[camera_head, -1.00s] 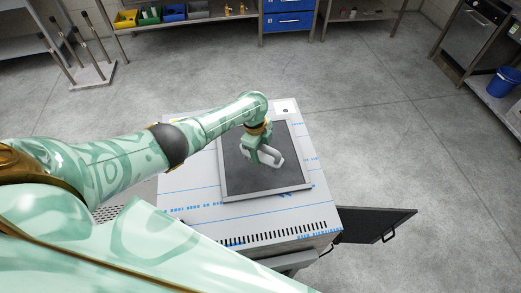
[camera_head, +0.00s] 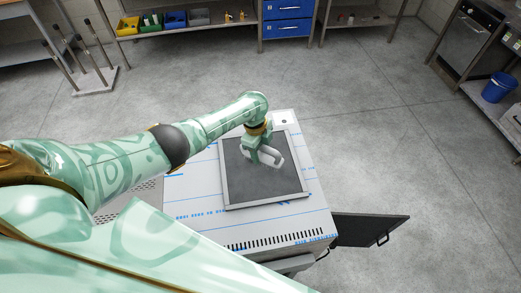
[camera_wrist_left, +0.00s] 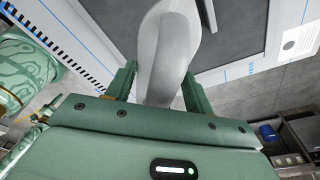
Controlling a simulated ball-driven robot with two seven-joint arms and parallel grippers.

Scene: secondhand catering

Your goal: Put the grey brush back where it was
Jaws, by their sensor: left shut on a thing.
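My left gripper (camera_head: 262,146) is shut on the grey brush (camera_head: 274,158) and holds it over the dark tray-like panel (camera_head: 240,185) on top of a steel appliance. In the left wrist view the smooth pale grey body of the brush (camera_wrist_left: 168,45) rises between the two green fingers of the gripper (camera_wrist_left: 160,88). The gripper and arm hide part of the brush in the head view. I cannot tell whether the brush touches the panel. My right gripper is not in view.
The steel appliance (camera_head: 300,222) has blue-printed film and a dark open door (camera_head: 365,229) at its right. At the back stand shelving with coloured bins (camera_head: 175,18) and blue drawers (camera_head: 289,10). A blue bucket (camera_head: 498,88) is at the right. The floor between is clear.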

